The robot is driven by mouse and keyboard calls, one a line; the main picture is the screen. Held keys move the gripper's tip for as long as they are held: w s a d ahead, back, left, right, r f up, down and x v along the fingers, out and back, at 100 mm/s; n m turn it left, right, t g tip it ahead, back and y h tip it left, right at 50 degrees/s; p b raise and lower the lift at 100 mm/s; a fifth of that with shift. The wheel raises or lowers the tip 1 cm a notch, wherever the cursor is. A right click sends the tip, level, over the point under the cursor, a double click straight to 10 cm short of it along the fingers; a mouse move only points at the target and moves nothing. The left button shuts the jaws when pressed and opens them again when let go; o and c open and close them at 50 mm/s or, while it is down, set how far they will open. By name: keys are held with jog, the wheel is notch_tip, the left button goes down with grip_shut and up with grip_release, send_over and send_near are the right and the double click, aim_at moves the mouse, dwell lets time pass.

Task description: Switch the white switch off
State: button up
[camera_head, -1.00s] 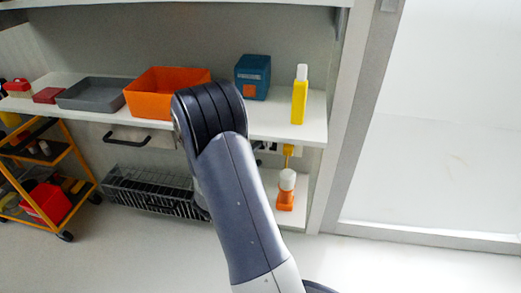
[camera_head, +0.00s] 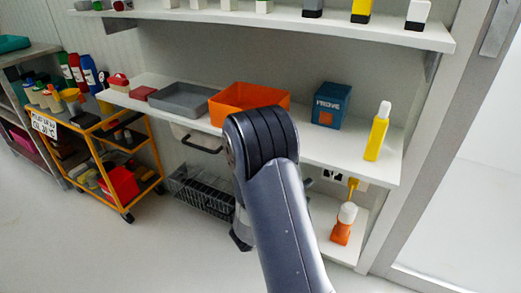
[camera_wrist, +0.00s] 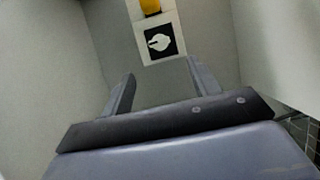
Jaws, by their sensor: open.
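The white switch (camera_wrist: 158,42) is a white knob on a black square set in a pale plate, at the top middle of the wrist view. My gripper (camera_wrist: 160,75) is open and empty, its two dark fingers spread below the switch in that view and apart from it. In the head view, a small part of a black-and-white panel (camera_head: 334,175) shows under the shelf, to the right of my arm. My arm hides much of that area, and I cannot clearly make out the switch there.
A shelf (camera_head: 392,150) above holds an orange bin (camera_head: 250,97), a grey tray (camera_head: 184,100), a blue box (camera_head: 331,105) and a yellow bottle (camera_head: 377,132). An orange bottle (camera_head: 343,224) stands lower right. A wire basket (camera_head: 203,192) and orange cart (camera_head: 128,165) are left.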

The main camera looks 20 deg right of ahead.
aim_at(333, 174)
jog(key=b+x, duration=0.1)
jog(key=x, duration=0.9)
jog(key=shift+d+b, duration=0.25)
jog(key=shift+b, duration=0.15)
jog(key=shift+a, duration=0.1)
